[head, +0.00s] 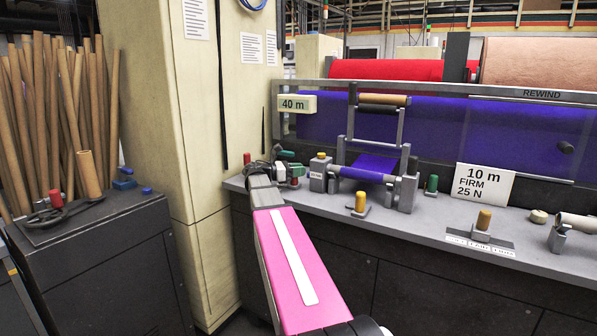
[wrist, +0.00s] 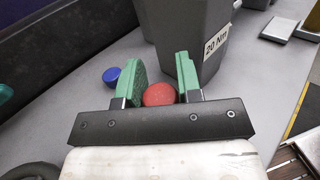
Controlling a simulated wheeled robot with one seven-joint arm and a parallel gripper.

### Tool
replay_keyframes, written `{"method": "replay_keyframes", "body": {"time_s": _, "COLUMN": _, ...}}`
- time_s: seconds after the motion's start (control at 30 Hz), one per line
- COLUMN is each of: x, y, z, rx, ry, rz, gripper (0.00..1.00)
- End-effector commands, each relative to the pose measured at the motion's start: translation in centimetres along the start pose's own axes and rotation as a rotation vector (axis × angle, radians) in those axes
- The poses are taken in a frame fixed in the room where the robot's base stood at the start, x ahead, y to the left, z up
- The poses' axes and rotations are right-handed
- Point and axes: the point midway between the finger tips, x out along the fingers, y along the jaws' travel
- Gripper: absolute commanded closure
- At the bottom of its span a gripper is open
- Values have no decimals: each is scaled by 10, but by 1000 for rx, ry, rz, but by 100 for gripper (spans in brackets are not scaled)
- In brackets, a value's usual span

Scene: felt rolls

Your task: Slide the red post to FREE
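The red post (wrist: 160,94) shows its round top between the two green fingers of my gripper (wrist: 158,77) in the wrist view. The fingers stand apart, with bare bench visible between their tips. The black gripper bar hides the lower part of the post. Any contact between fingers and post is not clear. In the head view my gripper (head: 290,162) is at the left end of the grey bench (head: 400,214), and a red post (head: 295,182) shows just below the nearer finger. I see no readable FREE marking.
A grey block marked 20 Nm (wrist: 185,35) stands close beyond the fingers, and a blue knob (wrist: 113,75) is left of them. A roller frame (head: 377,172), a yellow post (head: 360,203) and a green post (head: 432,184) stand farther right. Another red knob (head: 247,158) is behind my gripper.

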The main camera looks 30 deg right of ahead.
Motion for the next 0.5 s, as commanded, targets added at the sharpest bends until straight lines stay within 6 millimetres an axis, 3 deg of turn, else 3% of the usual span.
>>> {"method": "replay_keyframes", "body": {"time_s": 0.23, "x": -5, "y": -6, "z": 0, "rx": 0, "ry": 0, "rz": 1, "gripper": 100}}
{"method": "replay_keyframes", "body": {"time_s": 0.5, "x": -36, "y": -37, "z": 0, "rx": 0, "ry": 0, "rz": 2, "gripper": 100}}
